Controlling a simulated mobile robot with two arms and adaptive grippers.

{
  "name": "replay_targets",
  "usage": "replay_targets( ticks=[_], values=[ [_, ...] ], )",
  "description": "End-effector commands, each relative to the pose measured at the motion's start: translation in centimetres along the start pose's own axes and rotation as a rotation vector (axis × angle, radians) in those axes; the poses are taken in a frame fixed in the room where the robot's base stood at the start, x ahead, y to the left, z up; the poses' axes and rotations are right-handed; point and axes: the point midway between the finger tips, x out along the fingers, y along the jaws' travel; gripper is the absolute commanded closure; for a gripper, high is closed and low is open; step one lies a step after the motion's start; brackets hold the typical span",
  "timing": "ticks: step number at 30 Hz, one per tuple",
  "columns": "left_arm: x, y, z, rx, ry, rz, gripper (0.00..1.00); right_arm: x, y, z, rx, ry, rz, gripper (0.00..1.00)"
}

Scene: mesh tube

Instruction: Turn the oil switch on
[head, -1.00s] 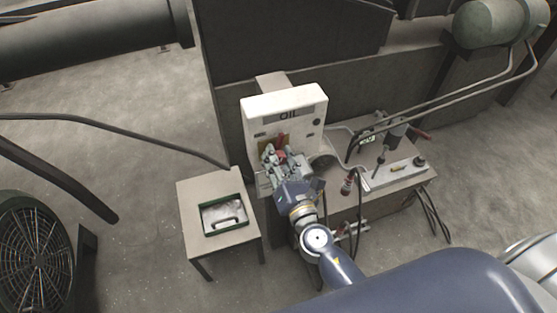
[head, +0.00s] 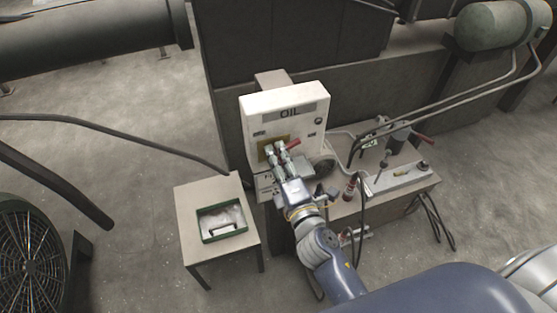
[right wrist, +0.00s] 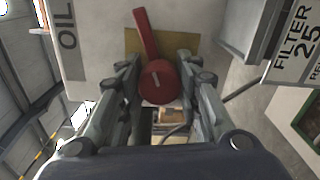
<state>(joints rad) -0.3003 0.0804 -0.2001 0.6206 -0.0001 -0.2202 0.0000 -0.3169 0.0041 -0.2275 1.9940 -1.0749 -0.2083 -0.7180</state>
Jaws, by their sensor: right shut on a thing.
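The oil switch (head: 294,144) is a red lever with a round hub on a yellow plate, on the front of the white box marked OIL (head: 285,100). In the head view its lever points right and slightly up. The right wrist view shows the red hub and lever of the switch (right wrist: 158,82) close up, with the box turned sideways. My right gripper (head: 276,150) is at the switch, with a finger on each side of the hub, shut on it. The fingers hide part of the hub in the head view. My left gripper is not in view.
A small table (head: 187,215) with a green-rimmed tray (head: 203,236) stands left of the box. A bench (head: 420,190) with pipes, cables and a hand pump (head: 400,180) is on the right. A dark wall (head: 228,120) rises behind. A round fan grille (head: 35,255) is at lower left.

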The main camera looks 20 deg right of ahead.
Motion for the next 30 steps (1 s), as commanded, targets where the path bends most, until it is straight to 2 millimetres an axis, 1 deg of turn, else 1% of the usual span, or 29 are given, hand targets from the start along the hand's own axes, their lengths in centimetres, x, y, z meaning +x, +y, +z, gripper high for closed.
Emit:
replay_targets(
  ticks=[6, 15, 21, 30],
  values=[
    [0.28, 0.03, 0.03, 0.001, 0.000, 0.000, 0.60, -0.02, -0.05, 0.01, 0.176, -0.002, -0.001, 0.92],
    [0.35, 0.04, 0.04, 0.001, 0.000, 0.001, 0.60, -0.01, -0.03, 0.04, 0.330, -0.002, -0.001, 0.92],
    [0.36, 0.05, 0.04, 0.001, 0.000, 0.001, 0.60, -0.01, -0.03, 0.04, 0.374, -0.002, -0.002, 0.92],
    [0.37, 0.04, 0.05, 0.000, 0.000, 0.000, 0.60, -0.02, -0.04, 0.02, 0.387, -0.001, -0.002, 0.92]
  ],
)
